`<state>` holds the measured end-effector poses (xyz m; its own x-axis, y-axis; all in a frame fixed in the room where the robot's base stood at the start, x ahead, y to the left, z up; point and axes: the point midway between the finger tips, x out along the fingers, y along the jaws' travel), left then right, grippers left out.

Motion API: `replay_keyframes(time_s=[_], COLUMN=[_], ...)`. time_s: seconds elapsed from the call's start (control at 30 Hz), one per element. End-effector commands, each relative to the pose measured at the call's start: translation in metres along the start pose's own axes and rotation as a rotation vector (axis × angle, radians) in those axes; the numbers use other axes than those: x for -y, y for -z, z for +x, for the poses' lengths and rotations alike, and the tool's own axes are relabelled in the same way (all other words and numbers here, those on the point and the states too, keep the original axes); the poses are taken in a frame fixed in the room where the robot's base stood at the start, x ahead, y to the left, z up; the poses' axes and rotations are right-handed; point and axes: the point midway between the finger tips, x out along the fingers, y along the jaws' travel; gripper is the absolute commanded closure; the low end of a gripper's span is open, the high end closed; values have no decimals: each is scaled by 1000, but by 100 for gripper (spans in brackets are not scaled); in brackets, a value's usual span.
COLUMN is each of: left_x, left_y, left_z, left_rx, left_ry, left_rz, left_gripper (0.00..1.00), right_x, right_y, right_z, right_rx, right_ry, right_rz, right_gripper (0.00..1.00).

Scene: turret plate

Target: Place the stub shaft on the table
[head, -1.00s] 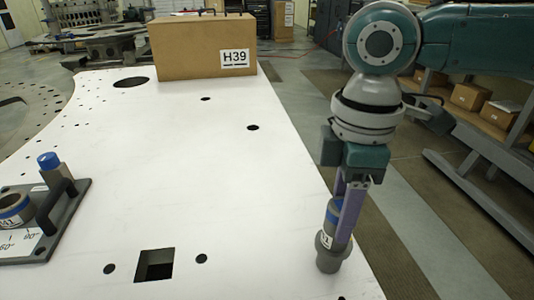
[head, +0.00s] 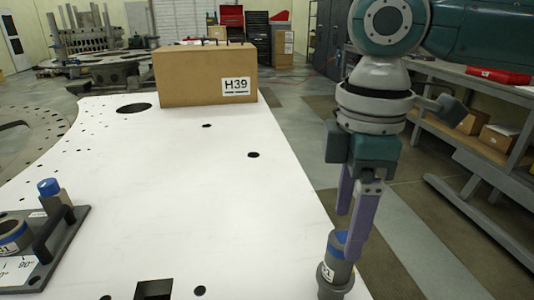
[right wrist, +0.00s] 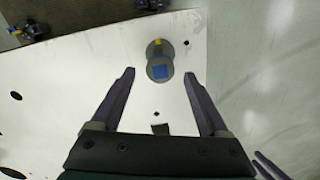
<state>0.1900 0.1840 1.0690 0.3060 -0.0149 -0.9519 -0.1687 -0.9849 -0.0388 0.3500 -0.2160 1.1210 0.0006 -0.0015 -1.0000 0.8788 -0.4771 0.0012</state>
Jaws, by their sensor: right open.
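The stub shaft (head: 334,277) is a grey stepped cylinder with a blue band and a white label. It stands upright near the right edge of the white plate-like table (head: 190,200). In the right wrist view the shaft (right wrist: 159,68) shows end-on, ahead of and between the spread fingertips. My right gripper (head: 348,236) is open, with purple fingers. Its fingertips are above and around the shaft's top; one finger hides part of the shaft. Purple finger-like parts at the lower right of the right wrist view look like my left gripper (right wrist: 268,166); the left gripper is not in the head view.
A cardboard box (head: 205,78) marked H39 stands at the table's far end. A dark fixture (head: 72,225) with a handle and a blue-topped peg is at the left. The table has several holes, including a square one (head: 154,291). Shelving (head: 470,160) stands at the right.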

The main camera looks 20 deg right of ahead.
Motion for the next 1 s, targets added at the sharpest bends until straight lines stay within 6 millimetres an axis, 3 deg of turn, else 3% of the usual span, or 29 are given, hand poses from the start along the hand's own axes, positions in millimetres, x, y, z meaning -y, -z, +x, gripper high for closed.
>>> replay_keyframes(time_s=[0.2,0.43,0.57,0.77,0.9,1.0], left_x=[0,-1,-2,-3,-3,-3], left_y=[-1,-1,-1,0,0,0], left_z=[2,3,3,3,3,3], left_rx=[0,0,-1,-1,-1,-1], left_ry=[0,-2,-5,-9,-9,-8], left_rz=[0,-2,-7,-12,-11,-10], left_gripper=[50,50,50,50,50,50], right_x=[-1,1,16,73,110,128], right_y=[1,1,14,56,71,65], right_z=[-49,-73,-58,-5,17,28], right_rx=[-2,-2,-26,-185,-322,-384], right_ry=[-3,0,2,1,1,-8], right_rz=[-1,-2,-25,-6,140,309], right_gripper=[22,22,22,22,22,22])
